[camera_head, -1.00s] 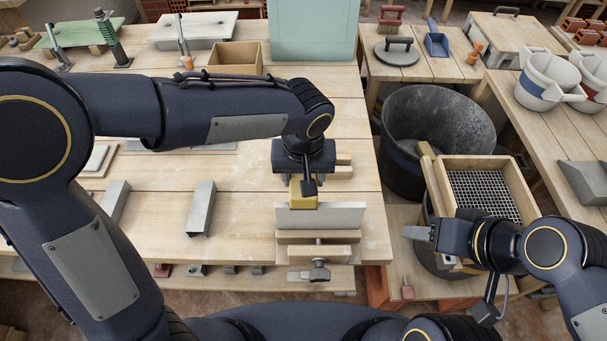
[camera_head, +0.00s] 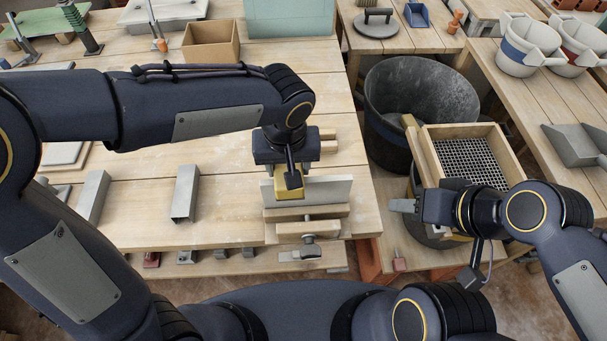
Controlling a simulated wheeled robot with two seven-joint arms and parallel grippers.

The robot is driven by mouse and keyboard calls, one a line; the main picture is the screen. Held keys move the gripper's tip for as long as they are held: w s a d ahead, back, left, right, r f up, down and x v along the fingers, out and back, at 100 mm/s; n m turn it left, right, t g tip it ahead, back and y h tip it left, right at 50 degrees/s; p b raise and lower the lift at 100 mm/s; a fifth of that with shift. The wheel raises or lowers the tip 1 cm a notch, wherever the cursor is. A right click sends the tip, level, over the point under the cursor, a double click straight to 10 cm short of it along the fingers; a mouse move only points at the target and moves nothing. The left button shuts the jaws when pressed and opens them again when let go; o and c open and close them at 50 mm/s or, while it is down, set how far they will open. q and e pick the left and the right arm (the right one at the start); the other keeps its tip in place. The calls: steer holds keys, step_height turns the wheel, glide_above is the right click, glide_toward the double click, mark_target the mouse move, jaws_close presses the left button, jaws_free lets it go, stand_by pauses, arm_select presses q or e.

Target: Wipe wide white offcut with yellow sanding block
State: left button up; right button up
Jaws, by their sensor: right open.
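The wide white offcut (camera_head: 336,193) is a pale flat panel standing upright on its long edge in a wooden clamp (camera_head: 310,228) at the front of the workbench. The yellow sanding block (camera_head: 285,191) is in front of the left half of the offcut, against or very near its face; exact contact is hard to tell. My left gripper (camera_head: 290,178) points down above the block and is shut on it; a dark finger covers part of the block. My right gripper (camera_head: 404,206) is open and empty, to the right of the bench beside the sieve.
A dark bucket (camera_head: 385,120) and a wooden-framed sieve (camera_head: 510,150) stand right of the bench. Metal channels (camera_head: 185,195) lie left of the clamp. An open cardboard box (camera_head: 212,45) sits farther back. Bare bench top lies between the channels and the clamp.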

arm_select(q)
steer(key=shift+s+a+f, duration=0.1)
steer(key=shift+s+f, duration=0.05)
steer(key=shift+s, duration=0.4)
steer(key=shift+s+f, duration=0.15)
steer(key=shift+s, duration=0.4)
steer(key=shift+r, duration=0.15)
steer(key=shift+r+p, duration=0.4)
steer(key=shift+r, duration=0.35)
steer(key=shift+w, duration=0.15)
steer(key=w+p, duration=0.1)
steer(key=w, duration=0.3)
steer(key=shift+p, duration=0.3)
steer(key=shift+w, duration=0.25)
